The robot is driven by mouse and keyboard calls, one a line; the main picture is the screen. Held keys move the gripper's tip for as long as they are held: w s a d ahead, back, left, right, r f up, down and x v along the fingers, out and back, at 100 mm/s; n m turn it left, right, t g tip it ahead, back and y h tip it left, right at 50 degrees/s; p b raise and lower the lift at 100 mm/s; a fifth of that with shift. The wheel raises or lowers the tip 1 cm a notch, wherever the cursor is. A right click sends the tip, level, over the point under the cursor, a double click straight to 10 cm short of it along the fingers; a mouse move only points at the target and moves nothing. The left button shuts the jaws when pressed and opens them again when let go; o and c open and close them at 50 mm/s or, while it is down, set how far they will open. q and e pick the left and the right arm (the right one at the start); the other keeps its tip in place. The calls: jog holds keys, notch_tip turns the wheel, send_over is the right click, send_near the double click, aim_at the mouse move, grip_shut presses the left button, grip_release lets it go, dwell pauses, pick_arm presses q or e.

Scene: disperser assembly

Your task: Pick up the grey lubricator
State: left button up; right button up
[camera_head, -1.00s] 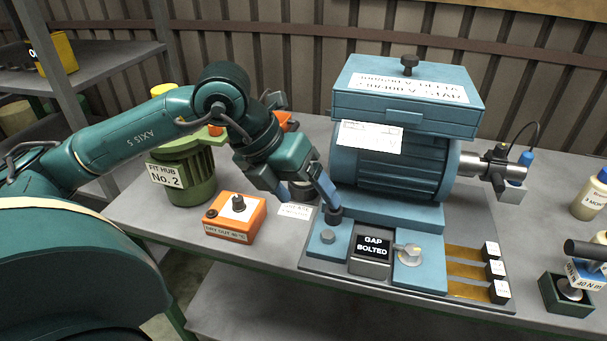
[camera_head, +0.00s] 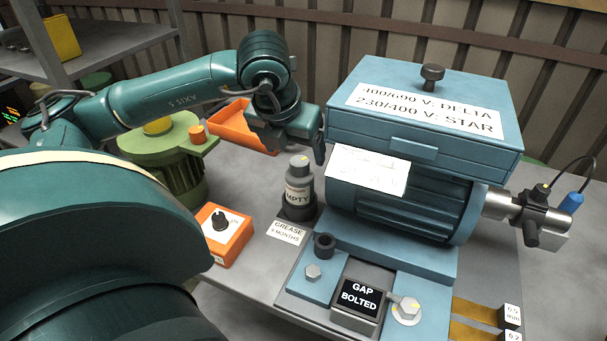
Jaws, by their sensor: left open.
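The grey lubricator (camera_head: 299,185) stands upright in a dark round holder (camera_head: 297,211), left of the blue motor. It has a darker cap and a label reading EMPTY. My left gripper (camera_head: 302,148) is open and empty, above and behind the lubricator in the picture, close to the motor's left side. One dark finger shows pointing down; the other is hard to make out against the gripper body. No contact with the lubricator can be seen. My right gripper is not in view.
The blue motor (camera_head: 408,207) with its terminal box (camera_head: 430,140) stands close on the right. An orange box with a black knob (camera_head: 224,235) is at front left. An orange tray (camera_head: 243,128) and a green hub (camera_head: 172,162) are behind. A GREASE card (camera_head: 286,232) lies in front.

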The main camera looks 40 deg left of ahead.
aim_at(301, 171)
pick_arm(q)
jog(key=p+x, duration=0.1)
jog(key=x, duration=0.8)
jog(key=shift+a+f, duration=0.1)
jog(key=shift+f, duration=0.1)
jog(key=c, duration=1.5)
